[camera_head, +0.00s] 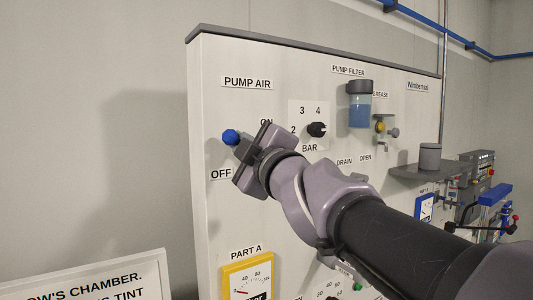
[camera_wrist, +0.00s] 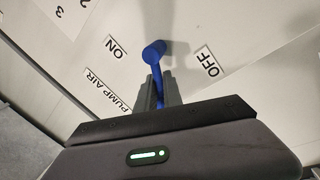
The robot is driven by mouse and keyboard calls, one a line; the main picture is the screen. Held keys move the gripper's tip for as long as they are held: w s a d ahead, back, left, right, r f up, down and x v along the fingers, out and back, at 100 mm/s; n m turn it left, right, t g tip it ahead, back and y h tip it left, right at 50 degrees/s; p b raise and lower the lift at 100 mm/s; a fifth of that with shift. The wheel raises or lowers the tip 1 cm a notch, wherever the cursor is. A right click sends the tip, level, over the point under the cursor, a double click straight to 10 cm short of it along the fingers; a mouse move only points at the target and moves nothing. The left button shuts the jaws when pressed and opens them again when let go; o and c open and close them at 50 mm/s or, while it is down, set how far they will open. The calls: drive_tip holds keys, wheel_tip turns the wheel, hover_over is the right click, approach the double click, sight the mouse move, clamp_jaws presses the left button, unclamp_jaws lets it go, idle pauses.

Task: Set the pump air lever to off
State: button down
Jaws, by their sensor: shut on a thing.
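The pump air lever is blue with a round knob (camera_head: 230,137) and stands on the white panel below the PUMP AIR label (camera_head: 247,83). Its knob also shows in the wrist view (camera_wrist: 154,52), between the ON label (camera_wrist: 116,47) and the OFF label (camera_wrist: 206,61). My gripper (camera_wrist: 158,90) is shut on the lever, with a finger on each side of its shaft and the knob beyond the fingertips. In the head view my gripper (camera_head: 240,146) hides the lever's pivot and part of the ON label.
A black regulator knob (camera_head: 317,129) on the BAR dial is just right of my gripper. A pump filter with a blue bowl (camera_head: 359,110) and a grey shelf (camera_head: 430,169) jut out farther right. A yellow gauge (camera_head: 246,277) is below. Bare wall lies left of the panel.

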drive_tip(key=n+b, duration=0.1)
drive_tip(key=n, duration=0.1)
drive_tip(key=f+n+y+b, duration=0.1)
drive_tip(key=n, duration=0.3)
drive_tip(key=shift+s+a+f+n+y+b, duration=0.25)
drive_tip(key=shift+a+f+n+y+b, duration=0.05)
drive_tip(key=shift+f+n+y+b, duration=0.1)
drive_tip(key=shift+f+g, duration=0.15)
drive_tip(key=shift+g, duration=0.25)
drive_tip(key=c, duration=1.7)
unclamp_jaws()
drive_tip(key=shift+o, duration=0.9)
drive_tip(key=shift+s+a, duration=0.25)
drive_tip(key=shift+a, duration=0.1)
drive_tip(key=shift+d+f, duration=0.1)
drive_tip(key=shift+d, duration=0.25)
drive_tip(key=v, duration=1.7)
drive_tip(key=shift+s+a, duration=0.15)
drive_tip(key=shift+a, duration=0.1)
